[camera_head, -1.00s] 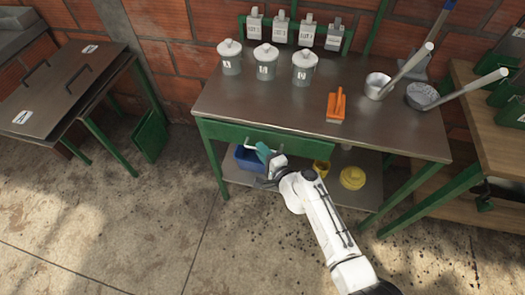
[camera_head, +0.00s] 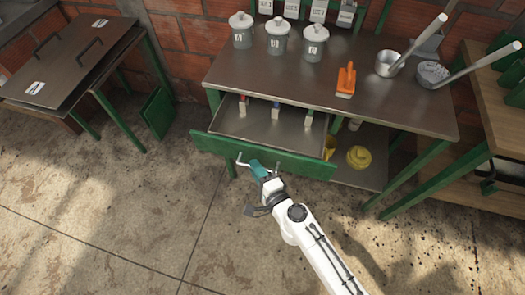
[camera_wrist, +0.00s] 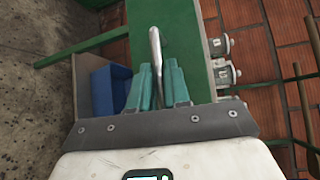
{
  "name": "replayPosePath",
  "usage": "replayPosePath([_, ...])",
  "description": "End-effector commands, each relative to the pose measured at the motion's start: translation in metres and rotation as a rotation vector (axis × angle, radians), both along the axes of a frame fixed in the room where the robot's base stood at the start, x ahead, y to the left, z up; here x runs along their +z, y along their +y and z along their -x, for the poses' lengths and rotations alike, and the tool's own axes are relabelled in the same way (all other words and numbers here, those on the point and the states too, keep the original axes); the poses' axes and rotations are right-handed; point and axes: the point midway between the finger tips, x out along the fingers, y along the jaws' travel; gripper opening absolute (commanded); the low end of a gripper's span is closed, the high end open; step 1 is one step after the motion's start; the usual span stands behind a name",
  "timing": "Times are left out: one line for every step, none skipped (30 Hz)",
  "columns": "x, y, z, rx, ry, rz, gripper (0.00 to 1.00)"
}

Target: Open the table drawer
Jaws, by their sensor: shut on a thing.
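The table drawer (camera_head: 262,155) is pulled out from under the metal table top (camera_head: 300,85) in the head view. It has a green front and a grey metal tray with several small labelled items inside. My gripper (camera_head: 255,168) is at the front of the drawer, shut on its metal handle (camera_head: 241,160). In the wrist view the two teal fingers (camera_wrist: 158,85) sit on either side of the bar handle (camera_wrist: 155,45), with the green drawer front (camera_wrist: 180,30) behind it.
A yellow item (camera_head: 358,157) lies on the lower shelf. A blue bin (camera_wrist: 108,90) shows in the wrist view. The floor in front is clear.

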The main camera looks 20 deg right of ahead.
Motion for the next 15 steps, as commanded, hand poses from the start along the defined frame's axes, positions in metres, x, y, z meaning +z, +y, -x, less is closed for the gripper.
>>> replayPosePath([-0.003, 0.007, 0.012, 0.002, 0.004, 0.0, 0.0])
replayPosePath([-0.002, 0.011, 0.017, 0.001, 0.003, -0.001, 0.0])
replayPosePath([-0.003, 0.017, 0.025, 0.003, 0.004, 0.001, 0.0])
replayPosePath([-0.002, 0.021, 0.03, 0.001, 0.003, 0.0, 0.0])
replayPosePath([-0.002, 0.024, 0.035, 0.002, 0.004, -0.001, 0.0])
replayPosePath([-0.002, 0.028, 0.041, 0.002, 0.003, 0.001, 0.0])
replayPosePath([-0.002, 0.032, 0.045, 0.002, 0.003, 0.001, 0.0])
replayPosePath([-0.002, 0.034, 0.049, 0.001, 0.003, 0.0, 0.0])
replayPosePath([-0.002, 0.038, 0.053, 0.0, 0.003, 0.0, 0.0])
replayPosePath([-0.002, 0.04, 0.056, 0.001, 0.003, 0.0, 0.0])
replayPosePath([-0.001, 0.042, 0.059, 0.001, 0.002, 0.0, 0.0])
replayPosePath([-0.001, 0.044, 0.062, -0.001, 0.002, 0.0, 0.0])
replayPosePath([-0.001, 0.046, 0.065, -0.001, 0.002, 0.0, 0.0])
replayPosePath([-0.001, 0.048, 0.067, -0.001, 0.002, 0.0, 0.0])
replayPosePath([-0.001, 0.049, 0.069, 0.0, 0.002, 0.001, 0.0])
